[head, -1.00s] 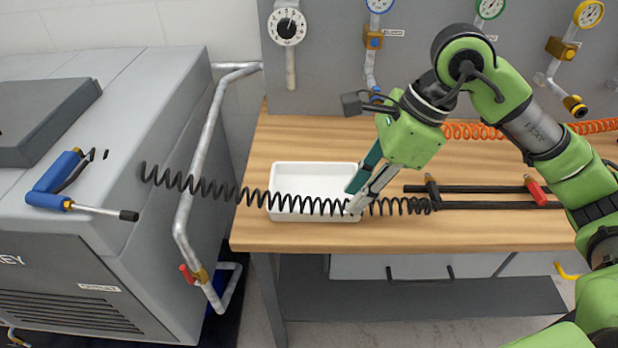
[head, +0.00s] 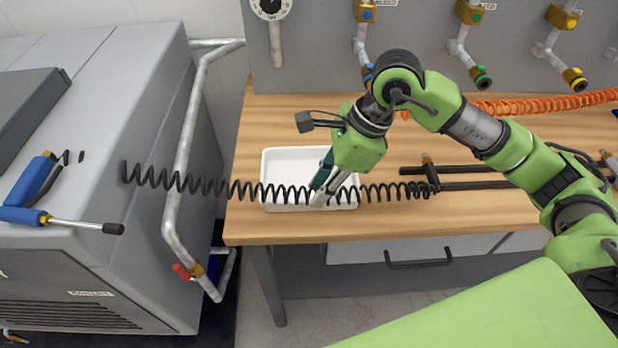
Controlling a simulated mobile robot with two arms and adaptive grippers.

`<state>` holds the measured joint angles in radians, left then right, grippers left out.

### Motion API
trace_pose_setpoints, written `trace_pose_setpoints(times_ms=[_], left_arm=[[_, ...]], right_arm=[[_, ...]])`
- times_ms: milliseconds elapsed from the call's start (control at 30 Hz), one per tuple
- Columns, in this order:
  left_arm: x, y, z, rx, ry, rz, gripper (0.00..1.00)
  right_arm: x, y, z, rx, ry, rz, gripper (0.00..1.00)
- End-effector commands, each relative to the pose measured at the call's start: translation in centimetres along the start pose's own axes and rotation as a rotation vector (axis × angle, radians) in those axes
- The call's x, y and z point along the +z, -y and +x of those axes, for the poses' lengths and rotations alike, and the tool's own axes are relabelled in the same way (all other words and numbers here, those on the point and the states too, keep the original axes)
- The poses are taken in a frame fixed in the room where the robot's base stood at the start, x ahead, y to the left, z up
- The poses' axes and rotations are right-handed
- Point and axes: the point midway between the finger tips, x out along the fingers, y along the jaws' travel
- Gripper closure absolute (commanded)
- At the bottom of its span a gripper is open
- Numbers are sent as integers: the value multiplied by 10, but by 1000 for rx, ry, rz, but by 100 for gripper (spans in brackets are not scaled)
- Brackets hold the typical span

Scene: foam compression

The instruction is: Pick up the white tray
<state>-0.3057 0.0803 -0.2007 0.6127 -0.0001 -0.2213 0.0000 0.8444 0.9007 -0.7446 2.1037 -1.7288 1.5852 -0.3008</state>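The white tray (head: 284,163) is a shallow rectangular box on the wooden workbench, near its left end. My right gripper (head: 316,196) reaches down over the right half of the tray, its fingertips near the front wall. Its teal finger and grey finger stand apart with a gap between them, so it looks open. I cannot tell whether the fingertips touch the tray. The gripper hides part of the tray's inside and right side. My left gripper is not in view.
A black coiled hose (head: 235,188) crosses in front of the tray from the grey machine (head: 110,130). A black clamp bar (head: 465,186) lies right of the tray on the workbench (head: 400,226). A metal pipe rail (head: 182,150) stands left of the bench. Valves line the back panel.

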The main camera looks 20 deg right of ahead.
Motion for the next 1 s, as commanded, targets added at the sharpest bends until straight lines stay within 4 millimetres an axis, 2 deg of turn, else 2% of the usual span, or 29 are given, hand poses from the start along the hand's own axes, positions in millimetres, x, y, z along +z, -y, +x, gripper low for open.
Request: trace_pose_setpoints(times_ms=[133,333,567,667,1000], left_arm=[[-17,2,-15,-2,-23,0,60],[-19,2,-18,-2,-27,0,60],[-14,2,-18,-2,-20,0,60],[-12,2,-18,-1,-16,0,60],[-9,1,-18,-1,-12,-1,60]], right_arm=[[1,-2,20,7,-2,2,78],[1,0,44,4,0,1,78],[0,0,47,2,0,0,78],[0,0,47,2,0,0,99],[1,0,46,0,1,0,100]])
